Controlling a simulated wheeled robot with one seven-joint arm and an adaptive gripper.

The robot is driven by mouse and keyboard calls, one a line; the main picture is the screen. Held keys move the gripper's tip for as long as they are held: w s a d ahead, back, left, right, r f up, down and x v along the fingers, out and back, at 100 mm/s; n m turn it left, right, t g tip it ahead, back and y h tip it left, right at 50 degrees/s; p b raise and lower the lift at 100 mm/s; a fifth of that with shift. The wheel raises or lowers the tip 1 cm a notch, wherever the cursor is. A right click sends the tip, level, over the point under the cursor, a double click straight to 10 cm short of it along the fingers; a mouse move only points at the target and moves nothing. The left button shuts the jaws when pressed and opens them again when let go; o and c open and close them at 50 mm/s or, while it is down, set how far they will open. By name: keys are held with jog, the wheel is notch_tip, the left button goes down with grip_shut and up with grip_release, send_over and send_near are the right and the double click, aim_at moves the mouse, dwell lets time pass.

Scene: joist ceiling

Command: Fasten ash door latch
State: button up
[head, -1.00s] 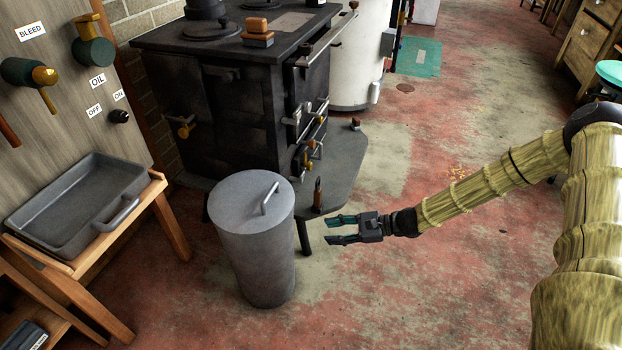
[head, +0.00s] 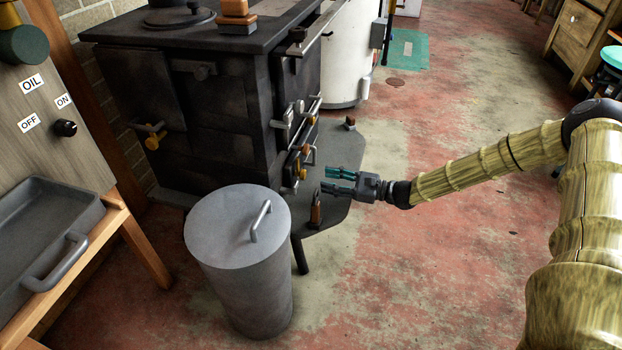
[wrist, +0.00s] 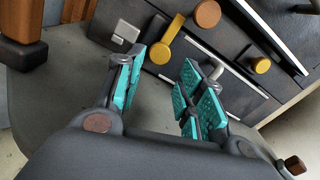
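The black stove (head: 225,110) stands behind the grey bin, with small handles on its right-hand front. Low on that front are a yellow-and-brown latch handle (head: 303,165) and metal fittings; which is the ash door latch I cannot tell for sure. My gripper (head: 326,181) is open and empty, low in front of these fittings, fingers pointing at the stove. In the wrist view, a yellow lever (wrist: 166,42) with a round brown knob (wrist: 207,14) is just beyond the teal finger pads. A grey metal block (wrist: 125,35) is left of it, and a yellow knob (wrist: 261,65) right of it.
A lidded grey bin (head: 238,265) stands in front of the stove, left of my gripper. A dark hearth plate (head: 340,150) juts out beneath the stove front. A bench with a grey tray (head: 40,225) is at left. The floor (head: 430,280) at right is clear.

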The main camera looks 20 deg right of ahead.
aim_at(305, 175)
jog(key=b+x, duration=0.2)
jog(key=x, duration=0.4)
jog(key=shift+w+a, duration=0.1)
jog(key=shift+a, duration=0.1)
jog(key=c, duration=0.7)
